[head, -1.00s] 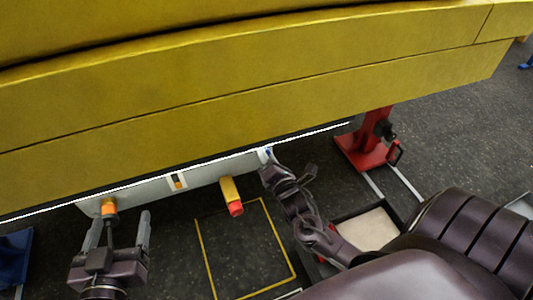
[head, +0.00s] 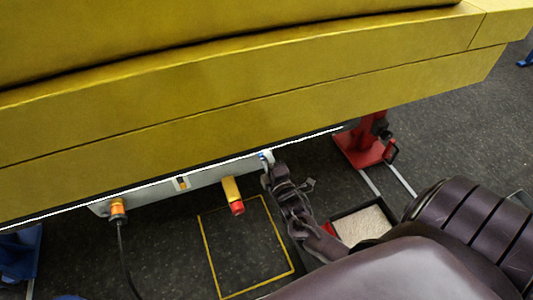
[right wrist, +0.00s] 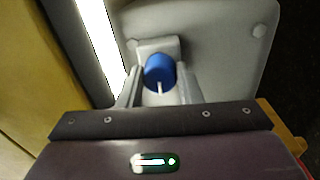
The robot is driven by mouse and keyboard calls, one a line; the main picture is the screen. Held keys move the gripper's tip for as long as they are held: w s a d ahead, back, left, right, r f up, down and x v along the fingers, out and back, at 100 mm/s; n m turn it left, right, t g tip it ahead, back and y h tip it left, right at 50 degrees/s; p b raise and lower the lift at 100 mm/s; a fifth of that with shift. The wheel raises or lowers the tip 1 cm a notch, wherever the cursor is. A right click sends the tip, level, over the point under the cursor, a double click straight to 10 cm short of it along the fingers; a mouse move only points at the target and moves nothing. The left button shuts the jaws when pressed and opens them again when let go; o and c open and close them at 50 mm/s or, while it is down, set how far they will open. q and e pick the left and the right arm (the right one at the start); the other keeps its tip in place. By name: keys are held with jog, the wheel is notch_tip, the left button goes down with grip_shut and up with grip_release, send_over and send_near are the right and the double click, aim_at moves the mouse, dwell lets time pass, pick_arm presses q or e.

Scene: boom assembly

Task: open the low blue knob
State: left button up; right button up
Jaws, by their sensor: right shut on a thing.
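The low blue knob (right wrist: 159,72) sits on the grey panel under the yellow boom, and a white mark shows on its face. In the head view only a small blue bit of the knob (head: 262,156) shows beside my gripper. My right gripper (right wrist: 160,88) is shut on the knob, with one finger on each side of it. In the head view my right gripper (head: 268,166) reaches the right end of the panel. My left gripper is out of the head view.
The yellow boom (head: 240,110) hangs over the grey panel (head: 207,178). An orange-and-red part (head: 233,195) sticks out of the panel. An orange connector (head: 117,207) with a black cable is at its left. A red stand (head: 364,147) is at the right.

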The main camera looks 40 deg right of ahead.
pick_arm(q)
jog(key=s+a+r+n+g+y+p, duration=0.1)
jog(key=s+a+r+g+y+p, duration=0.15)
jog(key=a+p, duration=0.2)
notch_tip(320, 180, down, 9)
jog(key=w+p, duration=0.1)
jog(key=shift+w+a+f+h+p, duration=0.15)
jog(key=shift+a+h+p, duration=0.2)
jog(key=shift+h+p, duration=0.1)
pick_arm(e)
jog(key=shift+a+m+g+h, duration=0.15)
jog(key=shift+m+h, duration=0.15)
jog(key=shift+m, duration=5.65)
jog(key=shift+m+g+h, duration=0.15)
jog(key=shift+m+h, duration=0.15)
jog(key=shift+m, duration=5.65)
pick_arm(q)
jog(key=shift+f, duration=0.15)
pick_arm(e)
jog(key=o, duration=1)
